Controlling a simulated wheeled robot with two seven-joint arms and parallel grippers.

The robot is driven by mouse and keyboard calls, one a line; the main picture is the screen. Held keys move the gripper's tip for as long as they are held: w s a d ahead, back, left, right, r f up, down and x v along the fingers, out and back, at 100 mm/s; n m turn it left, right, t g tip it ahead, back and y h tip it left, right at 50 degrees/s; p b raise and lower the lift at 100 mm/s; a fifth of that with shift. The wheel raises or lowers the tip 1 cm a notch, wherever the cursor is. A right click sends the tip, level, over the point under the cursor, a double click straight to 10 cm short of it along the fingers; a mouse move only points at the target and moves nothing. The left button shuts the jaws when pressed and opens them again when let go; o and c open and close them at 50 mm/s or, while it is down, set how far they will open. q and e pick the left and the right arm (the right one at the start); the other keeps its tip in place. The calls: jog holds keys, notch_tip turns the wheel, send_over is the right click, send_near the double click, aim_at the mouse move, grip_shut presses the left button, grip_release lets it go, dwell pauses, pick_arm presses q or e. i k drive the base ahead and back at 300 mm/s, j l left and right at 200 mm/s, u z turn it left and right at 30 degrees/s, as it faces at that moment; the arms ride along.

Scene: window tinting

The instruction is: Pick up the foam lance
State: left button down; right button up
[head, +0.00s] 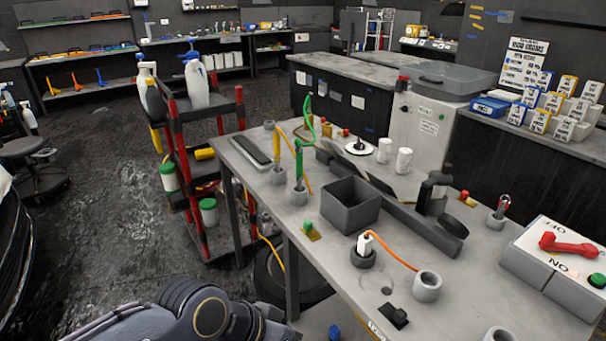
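No object is plainly recognisable as the foam lance. A dark bottle-like thing (437,187) stands on the grey workbench (405,245), right of its middle. Two white spray bottles with blue-grey heads, a left one (148,88) and a right one (196,82), stand on top of the red and black cart (205,112). I cannot tell whether any of these is the lance. A dark arm of mine crosses the bottom edge, left of the workbench. Its fingers do not show, and neither does my other gripper.
The workbench holds a dark open box (351,205), grey round holders with coloured tools, an orange cable (392,250) and a switch box (555,262) with a red handle. A stool (30,155) stands far left. The dark floor (105,220) left of the cart is open.

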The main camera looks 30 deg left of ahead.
aim_at(299, 177)
jog(key=j+z, duration=0.15)
jog(key=z, duration=0.25)
jog(key=j+z, duration=0.1)
jog(key=z, duration=0.35)
jog(key=j+z, duration=0.2)
jog(key=j, duration=0.2)
jog(key=k+j+z, duration=0.25)
jog(key=j, duration=0.15)
jog(key=j+z, duration=0.2)
jog(key=j, duration=0.2)
jog(key=k+j+z, duration=0.2)
jog(key=j, duration=0.15)
jog(key=i, duration=0.1)
